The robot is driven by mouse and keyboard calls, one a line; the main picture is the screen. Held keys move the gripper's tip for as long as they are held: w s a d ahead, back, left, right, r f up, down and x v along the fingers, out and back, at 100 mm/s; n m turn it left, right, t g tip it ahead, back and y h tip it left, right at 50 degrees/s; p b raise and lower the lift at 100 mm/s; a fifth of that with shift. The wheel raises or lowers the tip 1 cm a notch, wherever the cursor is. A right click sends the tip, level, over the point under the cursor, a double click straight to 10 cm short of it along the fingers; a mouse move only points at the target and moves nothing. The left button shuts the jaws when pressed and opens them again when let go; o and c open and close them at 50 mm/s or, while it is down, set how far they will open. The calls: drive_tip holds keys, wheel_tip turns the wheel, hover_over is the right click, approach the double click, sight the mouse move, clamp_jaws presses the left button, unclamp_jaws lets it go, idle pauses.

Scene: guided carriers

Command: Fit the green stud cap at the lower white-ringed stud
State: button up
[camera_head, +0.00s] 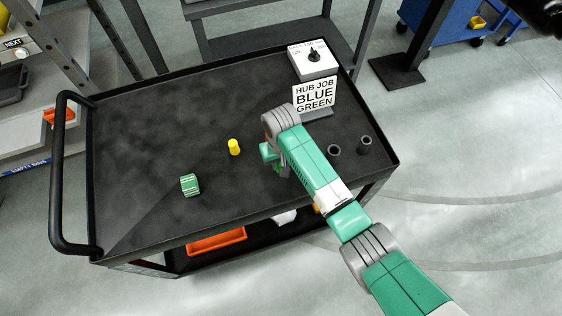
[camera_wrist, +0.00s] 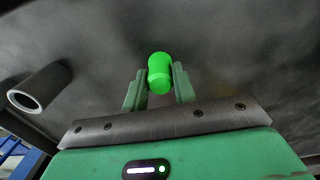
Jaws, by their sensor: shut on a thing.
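The green stud cap (camera_wrist: 160,70) is bright green and rounded, and sits between the two fingers of my gripper (camera_wrist: 159,84) in the wrist view. The fingers are shut on it. In the head view my gripper (camera_head: 270,157) is over the middle of the black cart top, partly hidden by my own wrist, and the cap cannot be told apart from the green fingers.
On the black cart (camera_head: 150,130) stand a yellow cap (camera_head: 234,147), a green-and-white striped block (camera_head: 190,185), two dark hollow cylinders (camera_head: 334,150) (camera_head: 365,143), a sign (camera_head: 315,96) reading "HUB JOB BLUE GREEN" and a white dial box (camera_head: 314,62). The cart's left half is mostly clear.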

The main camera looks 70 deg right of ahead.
drive_tip(key=shift+r, duration=0.45)
drive_tip(key=r, duration=0.2)
drive_tip(key=a+p, duration=0.1)
drive_tip(key=shift+w+r, duration=0.25)
drive_tip(key=shift+r, duration=0.15)
drive_tip(key=w+a, duration=0.3)
drive_tip(key=a, duration=0.4)
drive_tip(key=w+a+r+p, duration=0.1)
drive_tip(key=w+a, duration=0.2)
drive_tip(key=a, duration=0.3)
drive_tip(key=shift+a+r+p, duration=0.15)
drive_tip(key=shift+a+p, duration=0.15)
drive_tip(key=shift+a, duration=0.05)
